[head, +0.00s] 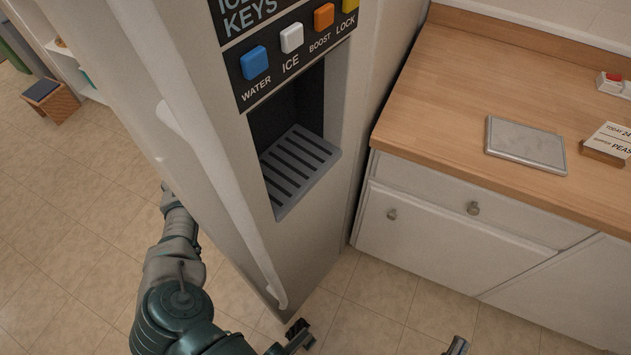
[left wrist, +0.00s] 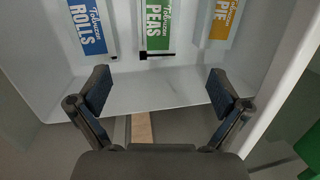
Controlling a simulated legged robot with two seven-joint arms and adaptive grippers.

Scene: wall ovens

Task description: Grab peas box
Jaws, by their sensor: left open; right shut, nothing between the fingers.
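The peas box (left wrist: 155,24), white and green with "PEAS" lettering, shows at the top centre of the left wrist view, inside a white compartment (left wrist: 180,84). My left gripper (left wrist: 160,91) is open, its fingers spread to either side of the box's line and apart from it. In the head view my left arm reaches behind the fridge door (head: 205,175), which hides its gripper and the box. My right gripper (head: 298,337) is shut and empty at the bottom edge, partly out of frame.
A blue rolls box (left wrist: 88,26) and an orange pie box (left wrist: 220,20) flank the peas box, with gaps between. The door has a long handle (head: 225,200) and a dispenser (head: 298,165). A wooden counter (head: 440,100) with a grey slab (head: 526,145) stands right.

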